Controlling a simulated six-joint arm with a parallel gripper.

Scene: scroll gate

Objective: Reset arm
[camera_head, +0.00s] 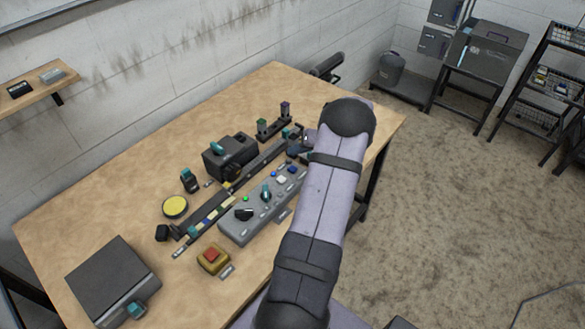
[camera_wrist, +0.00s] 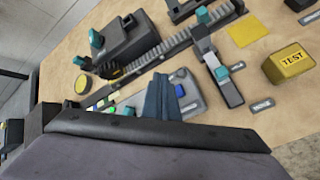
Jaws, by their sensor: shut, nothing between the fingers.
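My arm (camera_head: 318,205) reaches from the bottom over the right part of the table in the head view. My gripper (camera_wrist: 161,80) shows at the lower middle of the wrist view, its fingers shut and empty. Behind it is the grey control panel (camera_wrist: 189,101), partly hidden by the fingers. In the head view the panel (camera_head: 236,227) has a row of coloured buttons and a teal-topped knob. The dark rack strip (camera_wrist: 150,62) runs past the panel, with a black housing (camera_wrist: 128,42) beside it. My arm hides part of the table and the panel's right end in the head view.
A yellow TEST block (camera_wrist: 288,64) stands right of the rack in the wrist view. A red-topped yellow button box (camera_head: 212,258), a yellow disc (camera_head: 175,207) and a dark grey box (camera_head: 112,278) stand on the wooden table (camera_head: 75,215). The table's left part is largely clear.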

